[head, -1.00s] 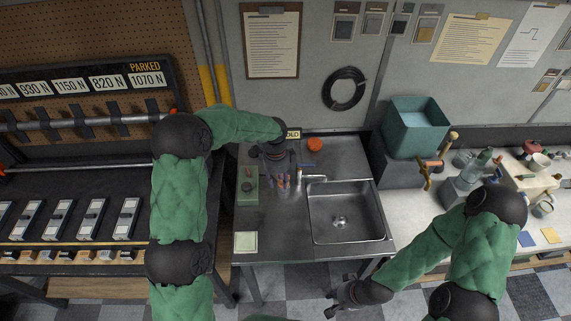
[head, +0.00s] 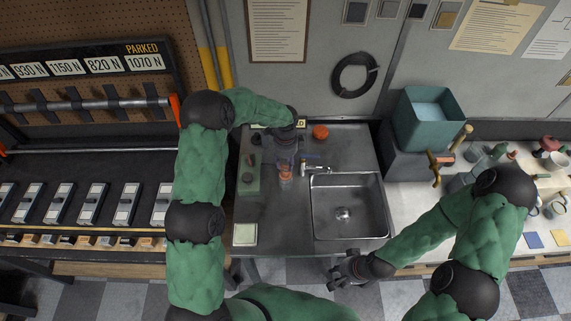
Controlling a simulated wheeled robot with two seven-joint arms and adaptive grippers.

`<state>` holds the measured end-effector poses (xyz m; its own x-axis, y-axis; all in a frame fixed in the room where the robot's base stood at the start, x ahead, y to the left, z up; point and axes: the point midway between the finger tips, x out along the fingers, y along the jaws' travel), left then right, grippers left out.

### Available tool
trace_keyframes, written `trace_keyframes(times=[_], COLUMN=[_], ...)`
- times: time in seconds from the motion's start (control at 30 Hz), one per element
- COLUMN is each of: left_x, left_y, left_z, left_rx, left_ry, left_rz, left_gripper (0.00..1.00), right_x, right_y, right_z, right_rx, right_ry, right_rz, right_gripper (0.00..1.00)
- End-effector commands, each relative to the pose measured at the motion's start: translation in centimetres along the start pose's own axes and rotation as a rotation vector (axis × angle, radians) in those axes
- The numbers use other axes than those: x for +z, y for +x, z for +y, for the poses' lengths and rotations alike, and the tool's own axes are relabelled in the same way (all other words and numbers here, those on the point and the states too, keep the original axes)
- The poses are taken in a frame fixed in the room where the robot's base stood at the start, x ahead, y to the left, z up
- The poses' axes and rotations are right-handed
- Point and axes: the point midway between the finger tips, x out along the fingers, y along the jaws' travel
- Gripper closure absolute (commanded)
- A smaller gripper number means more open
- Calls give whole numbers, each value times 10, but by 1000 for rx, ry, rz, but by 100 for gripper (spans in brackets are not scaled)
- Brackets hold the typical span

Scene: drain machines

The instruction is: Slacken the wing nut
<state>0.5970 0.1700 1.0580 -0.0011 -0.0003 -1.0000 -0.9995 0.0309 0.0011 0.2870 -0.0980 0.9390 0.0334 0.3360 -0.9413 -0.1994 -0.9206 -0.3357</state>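I cannot make out a wing nut for certain. A small orange-topped piece (head: 286,172) stands on the steel counter left of the sink. My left gripper (head: 286,163) points down right at this piece and partly covers it; whether it touches it, and how far its fingers are apart, is too small to tell. A green block (head: 250,176) with dark round knobs lies just left of my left gripper. My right gripper (head: 338,274) hangs low in front of the counter, away from everything on it, with its fingers apart and nothing visible between them.
The steel sink (head: 346,207) is right of the orange-topped piece, with a faucet (head: 314,169) between them. An orange round knob (head: 320,132) sits behind. A pale pad (head: 244,235) lies at the counter's front left. A teal bin (head: 428,125) stands at the right.

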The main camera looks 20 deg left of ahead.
Motion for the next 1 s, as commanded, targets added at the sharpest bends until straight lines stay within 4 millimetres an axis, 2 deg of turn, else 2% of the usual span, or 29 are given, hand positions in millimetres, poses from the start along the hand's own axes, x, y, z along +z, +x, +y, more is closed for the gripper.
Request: trace_keyframes(times=[0.2, 0.53, 0.67, 0.7, 1.0], left_x=[0, 0, 0, 0, 0], left_y=[18, 21, 21, 21, 21], left_z=[0, 0, 0, 0, 0], left_rx=[0, -1, -1, -1, -1], left_ry=[1, 0, 0, 0, -11], left_rz=[0, 0, 0, 0, 0], left_gripper=[60, 60, 97, 100, 100], right_x=[0, 0, 0, 0, 0], right_y=[-2, -2, -2, -2, 0], right_z=[-1, -1, -1, -1, 0], right_rx=[0, 0, 0, 0, 0], right_ry=[0, 0, 0, 0, 0], right_rz=[0, 0, 0, 0, 0], right_gripper=[74, 74, 74, 74, 74])
